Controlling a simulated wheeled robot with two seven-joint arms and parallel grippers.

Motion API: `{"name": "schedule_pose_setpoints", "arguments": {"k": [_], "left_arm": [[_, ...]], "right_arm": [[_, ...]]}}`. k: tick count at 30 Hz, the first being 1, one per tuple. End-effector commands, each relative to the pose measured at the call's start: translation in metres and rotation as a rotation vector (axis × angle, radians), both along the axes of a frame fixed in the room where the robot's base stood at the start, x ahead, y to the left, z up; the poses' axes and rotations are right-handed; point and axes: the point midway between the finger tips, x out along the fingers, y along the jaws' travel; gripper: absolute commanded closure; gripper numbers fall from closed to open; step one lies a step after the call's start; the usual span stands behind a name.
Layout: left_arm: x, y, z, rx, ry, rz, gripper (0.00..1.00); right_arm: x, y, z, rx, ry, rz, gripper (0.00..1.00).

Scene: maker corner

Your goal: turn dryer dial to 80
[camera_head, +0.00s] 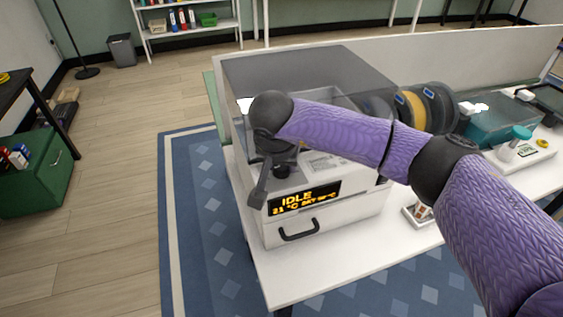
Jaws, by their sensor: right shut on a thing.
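The dryer (345,215) is a white box with a clear smoky lid, standing on the white table. Its front display (304,198) glows orange and reads IDLE, with 21 °C and a set value too small to read surely. A dark handle (299,231) sits below it. My right arm reaches across the dryer from the right. My right gripper (270,181) points down at the dryer's front left, just above and left of the display. It is shut on the dial, which the gripper mostly hides; the dial's setting cannot be read. My left gripper is not in view.
Filament spools (428,107) stand right of the dryer, partly behind my arm. A teal-capped bottle (515,142) and a teal box (490,122) are further right. The floor between is clear.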

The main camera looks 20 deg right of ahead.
Motion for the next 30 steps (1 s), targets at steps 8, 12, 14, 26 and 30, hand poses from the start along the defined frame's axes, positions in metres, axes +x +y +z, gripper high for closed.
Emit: {"name": "schedule_pose_setpoints", "arguments": {"k": [8,12,14,26,30], "left_arm": [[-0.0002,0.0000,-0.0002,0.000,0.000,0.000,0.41],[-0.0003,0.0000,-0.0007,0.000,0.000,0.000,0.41],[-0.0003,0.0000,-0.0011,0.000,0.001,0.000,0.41],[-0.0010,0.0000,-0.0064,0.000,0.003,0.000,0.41],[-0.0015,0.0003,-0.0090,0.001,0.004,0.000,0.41]], "right_arm": [[0.0011,0.0011,0.0005,-0.001,-0.002,-0.259,1.00],[0.0015,0.0015,0.0003,-0.001,-0.002,-0.392,1.00],[0.0016,0.0013,0.0003,-0.001,-0.002,-0.451,1.00],[0.0025,0.0022,-0.0006,-0.001,-0.001,-0.809,1.00],[0.0029,0.0023,-0.0009,0.000,0.000,-0.908,1.00]]}}
